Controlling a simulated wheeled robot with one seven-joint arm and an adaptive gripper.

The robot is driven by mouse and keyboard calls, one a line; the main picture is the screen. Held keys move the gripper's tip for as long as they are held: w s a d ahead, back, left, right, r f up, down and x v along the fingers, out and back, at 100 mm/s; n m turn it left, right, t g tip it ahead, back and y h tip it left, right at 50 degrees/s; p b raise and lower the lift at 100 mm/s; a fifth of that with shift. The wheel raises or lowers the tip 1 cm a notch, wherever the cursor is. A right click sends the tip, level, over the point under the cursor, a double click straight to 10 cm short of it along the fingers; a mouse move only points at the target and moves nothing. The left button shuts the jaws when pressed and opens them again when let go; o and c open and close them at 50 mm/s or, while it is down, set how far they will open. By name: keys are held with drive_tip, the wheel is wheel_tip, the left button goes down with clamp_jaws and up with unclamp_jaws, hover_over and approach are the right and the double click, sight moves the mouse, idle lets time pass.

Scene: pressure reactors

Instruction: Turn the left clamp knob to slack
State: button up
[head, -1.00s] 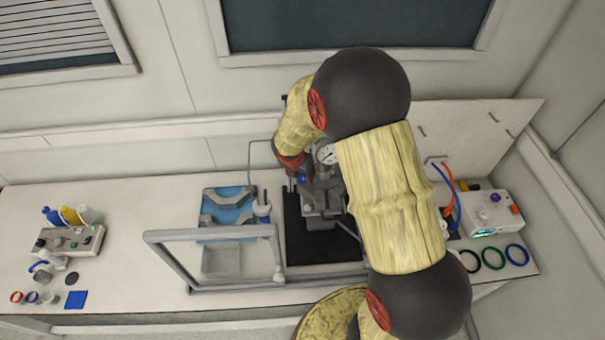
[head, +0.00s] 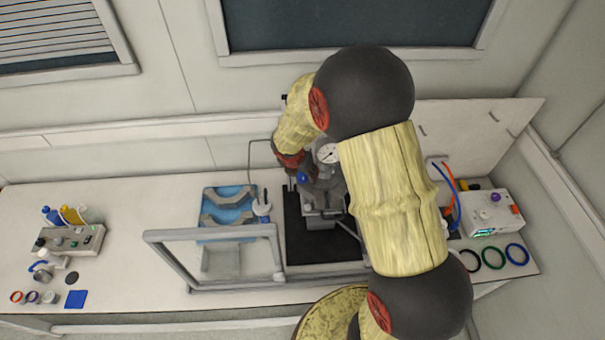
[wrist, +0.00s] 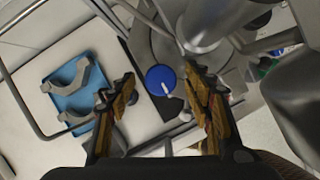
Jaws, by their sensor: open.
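The blue knob (wrist: 160,80) with a white pointer mark shows between my fingers in the wrist view. In the head view a blue knob (head: 303,178) sits at the left side of the grey reactor (head: 322,200), partly behind my arm. My gripper (wrist: 158,98) is open, with one finger on each side of the knob in the picture. I cannot tell whether the fingers are level with the knob, and I see no clear contact. In the head view my gripper is mostly hidden by my own arm.
A blue tray (head: 203,222) with grey clamp halves (head: 229,196) lies left of the reactor. A clear framed shield (head: 215,233) stands in front. The reactor has a pressure gauge (head: 327,153). A control box (head: 492,213) stands at the right.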

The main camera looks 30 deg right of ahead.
drive_tip(key=v, duration=1.1)
drive_tip(key=shift+s, duration=0.1)
drive_tip(key=s+a+f+m+t+y+b, duration=0.1)
drive_tip(key=s+a+f+m+b, duration=0.1)
drive_tip(key=s+m+b, duration=0.6)
drive_tip(key=s+a+f+m+t+y+b, duration=0.1)
drive_tip(key=s+a+f+m+b, duration=0.2)
drive_tip(key=s+m+b, duration=0.5)
drive_tip(key=s+a+f+m+y+b, duration=0.1)
drive_tip(key=s+a+f+m+b, duration=0.2)
drive_tip(key=s+m+b, duration=0.4)
drive_tip(key=f+m+b, duration=0.1)
drive_tip(key=m+b, duration=0.2)
drive_tip(key=b, duration=0.2)
drive_tip(key=shift+s+a+f+t, duration=0.15)
drive_tip(key=shift+s+f+t, duration=0.05)
drive_tip(key=shift+s+t, duration=0.2)
